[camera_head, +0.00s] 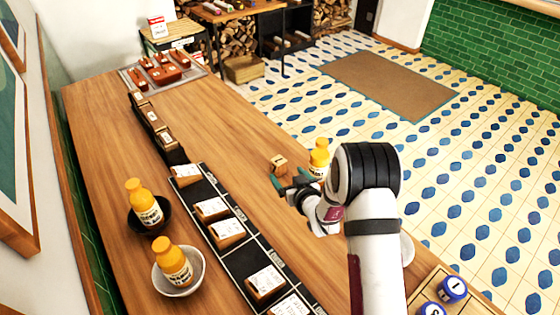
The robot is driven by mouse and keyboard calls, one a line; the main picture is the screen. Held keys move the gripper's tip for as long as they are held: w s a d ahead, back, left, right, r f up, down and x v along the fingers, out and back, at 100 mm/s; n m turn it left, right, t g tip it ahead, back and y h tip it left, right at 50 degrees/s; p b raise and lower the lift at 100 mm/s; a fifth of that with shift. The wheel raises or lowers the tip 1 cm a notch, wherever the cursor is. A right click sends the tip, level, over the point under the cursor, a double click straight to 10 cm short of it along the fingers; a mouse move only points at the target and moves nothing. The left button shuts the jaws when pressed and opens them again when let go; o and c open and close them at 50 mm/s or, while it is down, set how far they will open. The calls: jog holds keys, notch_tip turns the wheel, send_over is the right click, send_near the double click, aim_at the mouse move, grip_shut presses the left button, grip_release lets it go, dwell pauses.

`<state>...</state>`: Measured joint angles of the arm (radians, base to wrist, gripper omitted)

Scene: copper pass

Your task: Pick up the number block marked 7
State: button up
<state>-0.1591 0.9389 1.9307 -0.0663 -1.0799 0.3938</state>
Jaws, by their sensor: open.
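A small wooden block (279,164) stands on the long wooden counter, right at my gripper. Its marking is too small to read, so I cannot tell whether it is the 7. My gripper (290,178) has its teal fingers spread apart on the near side of this block, close to it. I cannot tell whether a finger touches it. Nothing shows held between the fingers. The arm hides the counter behind and below it.
A yellow bottle (319,158) stands just right of the gripper. A black strip (247,238) with several labelled wooden blocks runs along the counter. Bottles stand in a dark bowl (150,222) and a pale bowl (202,270). Blue pieces (453,288) lie on a wooden board at lower right.

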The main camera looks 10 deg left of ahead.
aim_at(280, 162)
jog(key=x, duration=1.1)
jog(key=shift+w+d+f, duration=0.2)
jog(key=shift+w+d, duration=0.1)
jog(key=shift+w, duration=0.05)
jog(key=c, duration=1.3)
